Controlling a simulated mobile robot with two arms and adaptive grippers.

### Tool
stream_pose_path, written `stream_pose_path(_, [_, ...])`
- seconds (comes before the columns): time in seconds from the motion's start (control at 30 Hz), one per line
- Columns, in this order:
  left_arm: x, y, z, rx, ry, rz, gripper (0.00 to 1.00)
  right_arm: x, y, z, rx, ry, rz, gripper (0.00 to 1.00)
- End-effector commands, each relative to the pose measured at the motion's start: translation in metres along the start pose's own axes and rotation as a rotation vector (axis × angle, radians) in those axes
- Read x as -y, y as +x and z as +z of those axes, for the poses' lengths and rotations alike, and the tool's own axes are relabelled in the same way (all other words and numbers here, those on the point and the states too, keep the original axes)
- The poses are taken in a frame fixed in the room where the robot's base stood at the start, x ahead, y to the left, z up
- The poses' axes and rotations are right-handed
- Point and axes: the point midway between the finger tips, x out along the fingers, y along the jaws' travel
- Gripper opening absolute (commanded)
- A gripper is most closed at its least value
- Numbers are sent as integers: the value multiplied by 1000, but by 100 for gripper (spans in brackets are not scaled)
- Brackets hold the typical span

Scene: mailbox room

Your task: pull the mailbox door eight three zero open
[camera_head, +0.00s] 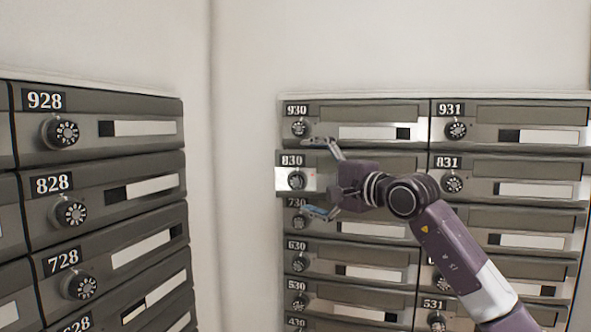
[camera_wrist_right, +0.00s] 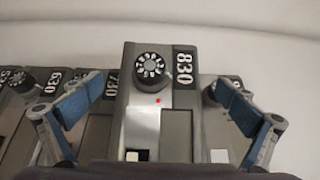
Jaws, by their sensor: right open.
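The mailbox door 830 (camera_head: 283,177) is in the left column of the right-hand bank, below 930. It has a white number on a dark plate and a round dial (camera_head: 297,180). Its left end stands out a little from its neighbours; the rest is partly hidden behind my gripper. My right gripper (camera_head: 317,178) is open in front of it, one finger above and one below. In the wrist view door 830 (camera_wrist_right: 143,120) lies between the two spread blue-padded fingers (camera_wrist_right: 160,92), apart from both. My left gripper is not in view.
Door 930 (camera_head: 375,112) is above and door 730 (camera_head: 297,222) below, partly covered by the lower finger. Doors 931 (camera_head: 545,115) and 831 (camera_head: 540,170) are to the right. Another bank with door 828 (camera_head: 90,205) stands at the left. A pale wall (camera_head: 245,50) lies between the banks.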

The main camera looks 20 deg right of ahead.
Motion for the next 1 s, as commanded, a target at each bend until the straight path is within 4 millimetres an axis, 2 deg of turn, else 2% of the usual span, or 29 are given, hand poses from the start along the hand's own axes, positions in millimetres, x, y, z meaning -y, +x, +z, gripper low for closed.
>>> stream_pose_path(0.03, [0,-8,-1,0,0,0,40,3,9,1,2,2,2,100])
stream_pose_path(0.23, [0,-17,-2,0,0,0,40,2,32,1,3,3,1,100])
stream_pose_path(0.57, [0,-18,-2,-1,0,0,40,0,37,1,1,1,-1,100])
stream_pose_path(1.0, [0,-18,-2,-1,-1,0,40,0,36,1,1,2,0,54])
